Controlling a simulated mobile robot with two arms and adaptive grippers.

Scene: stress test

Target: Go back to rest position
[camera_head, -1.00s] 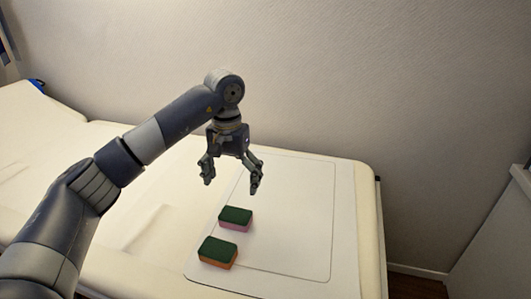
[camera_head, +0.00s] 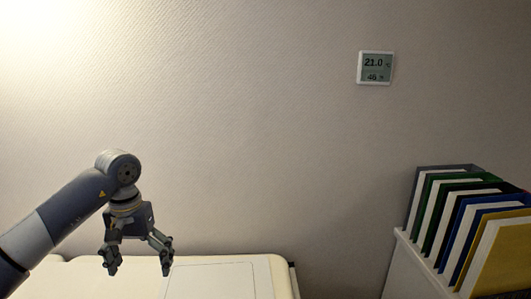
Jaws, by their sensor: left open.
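My left gripper (camera_head: 138,262) is in the lower left, at the end of my left arm, which comes in from the left edge. Its two fingers point down and are spread apart with nothing between them. It shows above the far part of a cream padded table (camera_head: 268,265). A white board (camera_head: 215,281) lies on that table, and only its far part is in view. My right gripper is not in view.
A white cabinet (camera_head: 408,262) at the right holds a row of binders (camera_head: 455,222) in several colours. A small display (camera_head: 375,68) reading 21.0 hangs on the bare wall (camera_head: 250,130). A gap separates table and cabinet.

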